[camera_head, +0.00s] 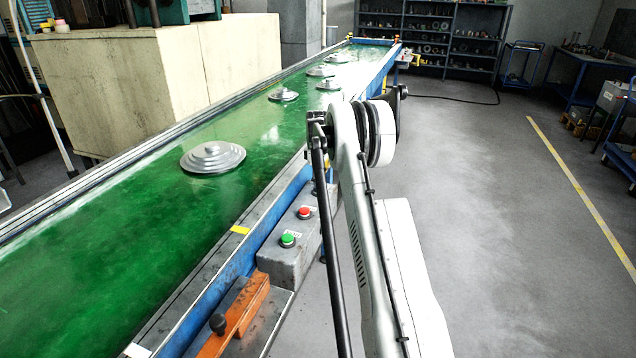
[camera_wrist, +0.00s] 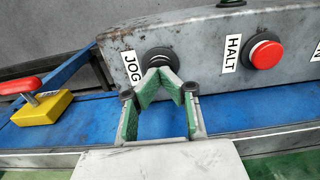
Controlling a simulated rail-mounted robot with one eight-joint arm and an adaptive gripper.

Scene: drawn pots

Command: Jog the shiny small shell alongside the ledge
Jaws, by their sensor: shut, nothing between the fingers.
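Several grey stepped metal discs, which may be the shells, lie on the green belt in the head view: a large near disc (camera_head: 213,157), a smaller disc (camera_head: 283,95) and more small ones farther back, including one (camera_head: 328,85) close to the right edge. Which is the shiny small shell, I cannot tell. In the wrist view, my gripper (camera_wrist: 160,72) is shut and empty, its fingertips meeting over the button beside the JOG label (camera_wrist: 131,67). Only the button's dark ring (camera_wrist: 160,55) shows; contact is unclear. My arm hides the gripper in the head view.
The wrist view shows a red HALT button (camera_wrist: 266,54) to the right and a red knob (camera_wrist: 20,85) on a yellow block at left. A grey box (camera_head: 290,250) with green and red buttons stands beside the belt. A beige block (camera_head: 160,75) lines the far side.

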